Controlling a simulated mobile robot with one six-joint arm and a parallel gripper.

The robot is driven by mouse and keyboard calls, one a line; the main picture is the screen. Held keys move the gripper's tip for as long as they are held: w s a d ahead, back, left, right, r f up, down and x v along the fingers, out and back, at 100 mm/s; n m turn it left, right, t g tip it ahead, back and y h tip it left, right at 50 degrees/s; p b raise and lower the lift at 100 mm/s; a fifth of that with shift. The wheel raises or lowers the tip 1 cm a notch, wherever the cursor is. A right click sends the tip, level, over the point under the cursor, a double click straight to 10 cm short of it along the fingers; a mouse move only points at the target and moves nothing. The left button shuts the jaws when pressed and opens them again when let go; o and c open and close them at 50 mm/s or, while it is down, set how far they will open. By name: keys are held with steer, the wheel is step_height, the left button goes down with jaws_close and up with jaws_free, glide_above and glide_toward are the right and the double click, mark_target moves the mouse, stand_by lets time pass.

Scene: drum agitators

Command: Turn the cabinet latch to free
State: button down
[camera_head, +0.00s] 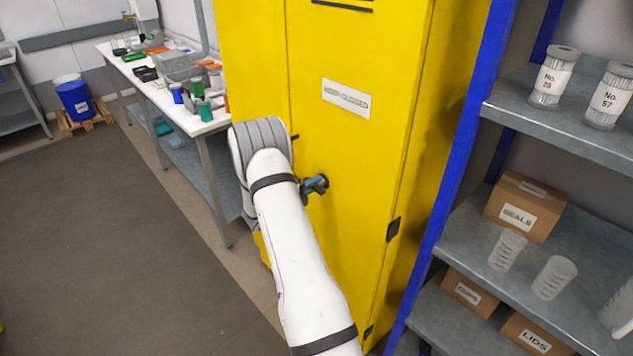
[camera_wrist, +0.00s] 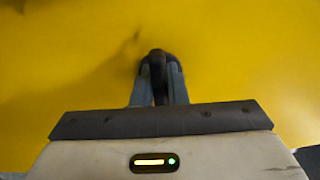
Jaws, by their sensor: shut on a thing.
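The yellow cabinet (camera_head: 345,140) stands upright in the middle of the head view, its doors shut, with a white label on the front. My gripper (camera_head: 316,186) is at the cabinet front below the label, largely hidden behind my white arm. In the wrist view my gripper (camera_wrist: 160,70) points at the yellow door, its two grey fingers closed on a dark latch (camera_wrist: 157,62) between them. The fingers cover much of the latch, so its exact angle cannot be told.
Right of the cabinet, a blue-framed shelf (camera_head: 545,125) holds filters, a seals box (camera_head: 525,205) and clear cups. At the left, a white workbench (camera_head: 150,85) carries several containers. A blue bin (camera_head: 75,100) stands behind. The floor (camera_head: 100,230) at the left is clear.

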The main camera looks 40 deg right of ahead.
steer(key=shift+w+a+n, duration=0.1)
steer(key=shift+w+n, duration=0.1)
steer(key=shift+n, duration=0.4)
steer(key=c, duration=1.6)
jaws_free()
steer(key=shift+o, duration=0.8)
steer(key=shift+a+f, duration=0.1)
steer(key=shift+a, duration=0.15)
steer(key=a+b, duration=0.2)
steer(key=a, duration=0.5)
steer(key=shift+s, duration=0.4)
